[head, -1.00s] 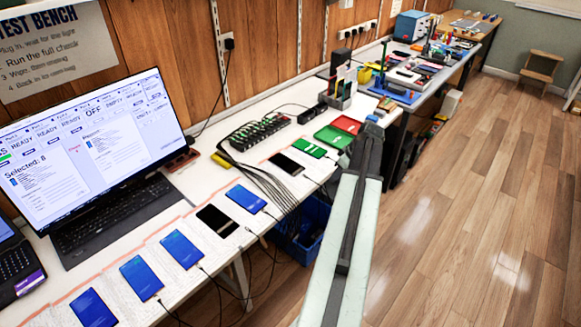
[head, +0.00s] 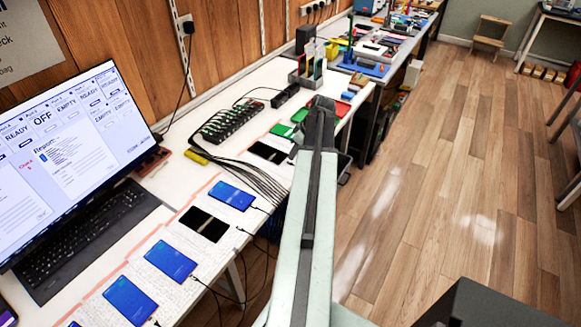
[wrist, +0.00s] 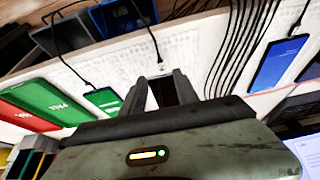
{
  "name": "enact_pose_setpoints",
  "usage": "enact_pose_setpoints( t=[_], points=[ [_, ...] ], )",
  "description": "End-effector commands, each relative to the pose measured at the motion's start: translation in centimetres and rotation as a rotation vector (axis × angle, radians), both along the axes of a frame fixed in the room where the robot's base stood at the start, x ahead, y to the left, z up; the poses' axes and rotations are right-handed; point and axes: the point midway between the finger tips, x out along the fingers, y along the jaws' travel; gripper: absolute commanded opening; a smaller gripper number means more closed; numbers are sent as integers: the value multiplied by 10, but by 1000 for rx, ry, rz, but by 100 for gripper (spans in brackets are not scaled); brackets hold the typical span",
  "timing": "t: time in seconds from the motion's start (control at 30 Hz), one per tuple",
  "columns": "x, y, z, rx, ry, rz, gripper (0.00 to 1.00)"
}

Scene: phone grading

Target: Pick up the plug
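A small pale plug (wrist: 161,66) on the end of a thin black cable lies over a white textured mat (wrist: 185,55) in the wrist view. My gripper (wrist: 160,80) shows there with its two dark fingers apart. The plug is just beyond the fingertips, roughly in line with the gap, and I see nothing held. I cannot tell the exact distance. In the head view my arm (head: 310,180) reaches out along the bench's front edge; its far end hides the fingers and that plug.
Several phones lie along the bench, including a blue-lit one (head: 232,195) and a dark one (head: 204,223). Cables (head: 245,170) hang over the edge. A keyboard (head: 90,228) is at left.

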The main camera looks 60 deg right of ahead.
Motion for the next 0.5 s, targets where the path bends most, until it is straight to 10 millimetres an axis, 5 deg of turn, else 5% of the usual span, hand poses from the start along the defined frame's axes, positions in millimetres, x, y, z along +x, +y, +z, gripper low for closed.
enact_pose_setpoints(
  t=[0.3,0.5],
  points=[
    [13,2,-50,0,0,1,37],
    [15,2,-47,0,0,-1,37]
  ],
)
